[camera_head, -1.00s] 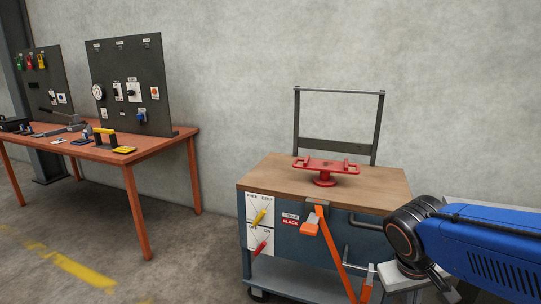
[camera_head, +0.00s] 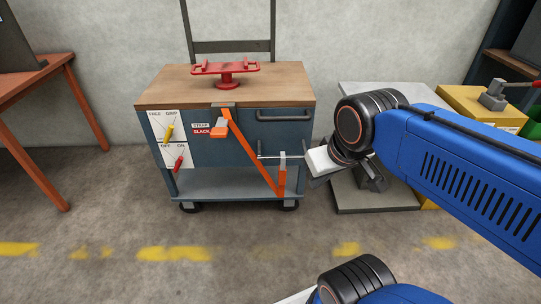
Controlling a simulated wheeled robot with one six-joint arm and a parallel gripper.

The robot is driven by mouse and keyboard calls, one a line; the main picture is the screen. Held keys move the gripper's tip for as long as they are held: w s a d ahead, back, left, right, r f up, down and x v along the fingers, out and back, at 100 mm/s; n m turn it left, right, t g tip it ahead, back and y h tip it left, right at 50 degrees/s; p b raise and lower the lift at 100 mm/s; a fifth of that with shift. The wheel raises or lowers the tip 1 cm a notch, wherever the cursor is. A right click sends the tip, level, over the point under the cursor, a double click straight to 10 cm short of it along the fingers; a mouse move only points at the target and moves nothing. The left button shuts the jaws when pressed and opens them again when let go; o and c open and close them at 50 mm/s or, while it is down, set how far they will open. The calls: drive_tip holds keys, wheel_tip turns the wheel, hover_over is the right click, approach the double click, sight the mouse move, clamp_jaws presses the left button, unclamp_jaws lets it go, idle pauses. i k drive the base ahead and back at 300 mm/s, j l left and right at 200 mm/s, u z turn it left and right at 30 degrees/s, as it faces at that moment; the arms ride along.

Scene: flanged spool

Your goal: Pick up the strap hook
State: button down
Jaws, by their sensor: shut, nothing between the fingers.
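The strap hook (camera_head: 282,160) appears to be the small grey piece at the thin rail on the lower right front of the blue-grey cart. An orange strap (camera_head: 250,150) slants down from the cart's top edge towards it, and a short orange length hangs below it. I cannot tell how the hook sits on the rail. My gripper (camera_head: 372,182) is partly hidden below my wrist, right of the cart. It is shut and empty, apart from the strap and hook.
A red flanged spool (camera_head: 226,74) stands on the cart's wooden top (camera_head: 285,85). An orange-red table (camera_head: 45,75) is at left. A grey plinth (camera_head: 375,95) and yellow box (camera_head: 480,103) stand at right. Floor before the cart is open.

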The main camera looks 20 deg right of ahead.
sight(282, 169)
drive_tip(key=z, duration=0.6)
drive_tip(key=j+z, duration=0.25)
drive_tip(key=z, duration=0.2)
drive_tip(key=j+z, duration=0.3)
drive_tip(key=z, duration=0.15)
drive_tip(key=k+j+z, duration=0.1)
drive_tip(key=j+z, duration=0.15)
drive_tip(key=z, duration=0.25)
drive_tip(key=k+j+z, duration=0.1)
drive_tip(key=j+z, duration=0.15)
drive_tip(key=z, duration=0.2)
drive_tip(key=k+j+z, duration=0.5)
drive_tip(key=k+j, duration=0.75)
drive_tip(key=k, duration=0.15)
